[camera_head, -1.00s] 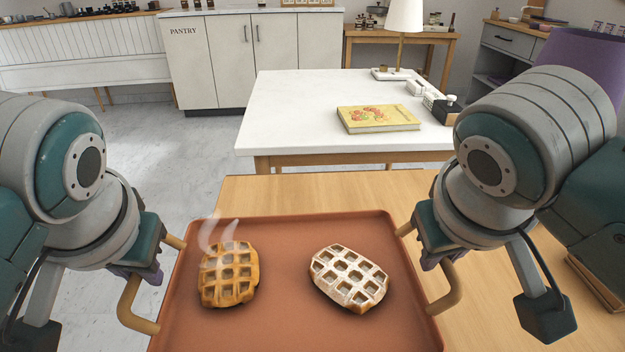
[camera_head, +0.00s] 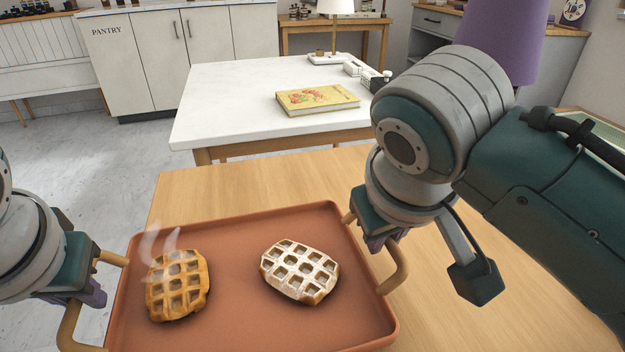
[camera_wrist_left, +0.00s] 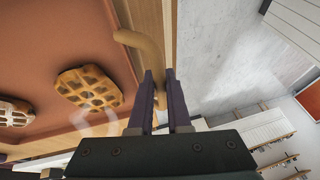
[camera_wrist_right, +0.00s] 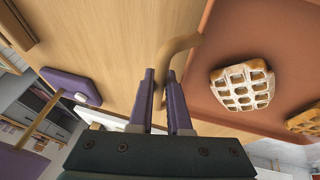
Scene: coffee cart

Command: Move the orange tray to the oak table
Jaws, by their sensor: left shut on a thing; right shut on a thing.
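The orange tray (camera_head: 232,335) carries a plain brown waffle (camera_head: 178,285) on its left and a sugar-dusted waffle (camera_head: 300,270) on its right. The tray is over the oak table (camera_head: 235,185); I cannot tell whether it touches the top. My left gripper (camera_head: 97,285) is shut on the tray's left handle (camera_head: 70,325), also seen in the left wrist view (camera_wrist_left: 145,48). My right gripper (camera_head: 372,238) is shut on the right handle (camera_head: 398,268), which also shows in the right wrist view (camera_wrist_right: 178,48). The tray's near edge is cut off below the picture.
A white-topped table (camera_head: 235,95) with a yellow book (camera_head: 317,99) stands beyond the oak table. Pantry cabinets (camera_head: 150,60) are at the back. Bare wood lies behind the tray and to its right. Open floor (camera_head: 75,165) is on the left.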

